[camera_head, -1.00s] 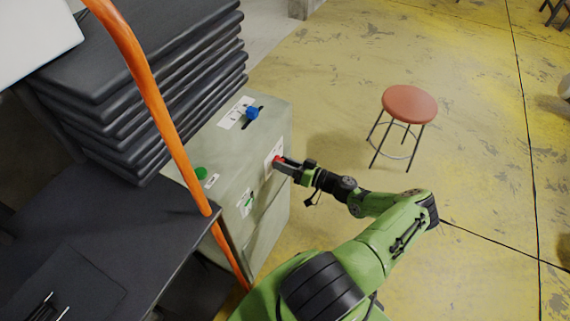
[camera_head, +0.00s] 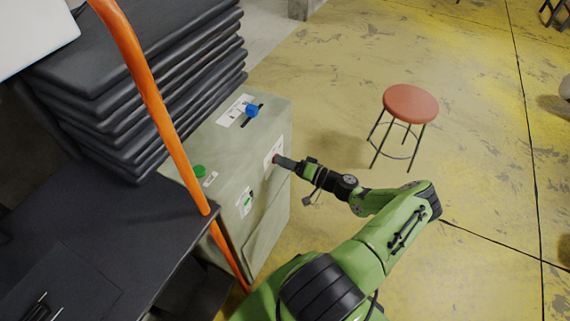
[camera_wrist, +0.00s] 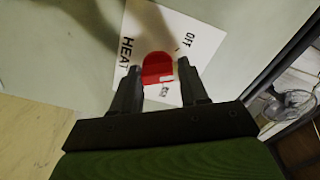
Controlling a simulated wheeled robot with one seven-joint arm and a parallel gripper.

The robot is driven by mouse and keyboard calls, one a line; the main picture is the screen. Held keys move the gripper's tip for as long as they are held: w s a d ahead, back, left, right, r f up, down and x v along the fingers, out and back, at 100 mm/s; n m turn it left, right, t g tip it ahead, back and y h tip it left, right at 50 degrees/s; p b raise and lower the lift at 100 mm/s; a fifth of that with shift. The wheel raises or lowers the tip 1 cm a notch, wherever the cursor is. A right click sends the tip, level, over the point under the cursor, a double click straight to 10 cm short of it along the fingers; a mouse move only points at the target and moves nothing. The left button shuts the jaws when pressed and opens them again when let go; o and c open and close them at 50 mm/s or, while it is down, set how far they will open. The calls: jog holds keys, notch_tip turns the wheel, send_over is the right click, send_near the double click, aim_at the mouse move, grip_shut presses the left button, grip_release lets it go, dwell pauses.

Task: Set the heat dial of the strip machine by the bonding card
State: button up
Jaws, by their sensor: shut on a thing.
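The strip machine (camera_head: 226,138) is a pale grey-green cabinet left of centre in the head view. Its red heat dial (camera_wrist: 158,68) sits on a white plate (camera_wrist: 190,30) marked HEAT and OFF in the wrist view. A small part of the dial also shows in the head view (camera_head: 275,159). My gripper (camera_wrist: 160,74) is shut on the dial, one finger on each side of it. The plate's other markings are partly hidden by the dial and fingers. I cannot make out a bonding card for certain.
A blue knob (camera_head: 252,110) and a green button (camera_head: 199,171) are on the machine's top. A small green switch (camera_head: 248,201) is on its front. An orange bar (camera_head: 150,92) crosses before black stacked slabs (camera_head: 140,75). A red stool (camera_head: 410,103) stands on open yellow floor.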

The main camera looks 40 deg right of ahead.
jog(key=m+b, duration=0.1)
jog(key=m, duration=0.4)
jog(key=shift+d+m, duration=0.1)
jog(key=shift+m, duration=0.2)
dwell(0.4)
jog(key=o, duration=1.1)
jog(key=shift+c, duration=0.2)
jog(key=p+v, duration=0.1)
jog(key=v, duration=1.4)
jog(key=shift+s, duration=0.4)
jog(key=shift+r, duration=0.1)
